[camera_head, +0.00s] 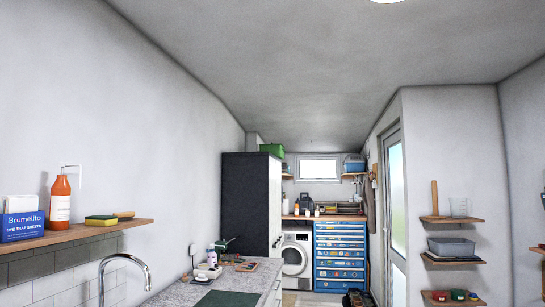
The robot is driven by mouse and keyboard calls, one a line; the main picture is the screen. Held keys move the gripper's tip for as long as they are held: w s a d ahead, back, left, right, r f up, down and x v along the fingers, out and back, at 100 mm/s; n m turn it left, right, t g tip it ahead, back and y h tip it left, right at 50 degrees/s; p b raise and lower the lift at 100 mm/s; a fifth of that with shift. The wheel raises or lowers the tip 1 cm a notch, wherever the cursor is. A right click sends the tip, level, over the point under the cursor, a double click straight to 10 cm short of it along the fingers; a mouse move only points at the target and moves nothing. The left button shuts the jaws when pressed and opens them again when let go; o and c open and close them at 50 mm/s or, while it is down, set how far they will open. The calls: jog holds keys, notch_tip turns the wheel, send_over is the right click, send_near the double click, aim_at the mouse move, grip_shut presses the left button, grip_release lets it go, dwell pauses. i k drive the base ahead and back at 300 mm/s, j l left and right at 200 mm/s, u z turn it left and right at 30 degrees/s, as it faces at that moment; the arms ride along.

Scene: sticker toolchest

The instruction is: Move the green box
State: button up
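A green box (272,150) sits high up, far from me, on top of or just behind the tall dark cabinet (247,200). Only a small part of it shows, and its exact support cannot be told. My gripper is not in view.
A grey counter (262,280) with small items and a dark green mat (228,299) is at the bottom centre. A wooden shelf (140,224) is at the near left. Beyond stand a washing machine (296,254) and a blue tool chest (340,252). Wall shelves (452,220) are at right.

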aim_at(278, 150)
jog(key=z, duration=0.1)
jog(key=i, duration=3.7)
jog(key=i+z, duration=0.1)
jog(key=i, duration=3.65)
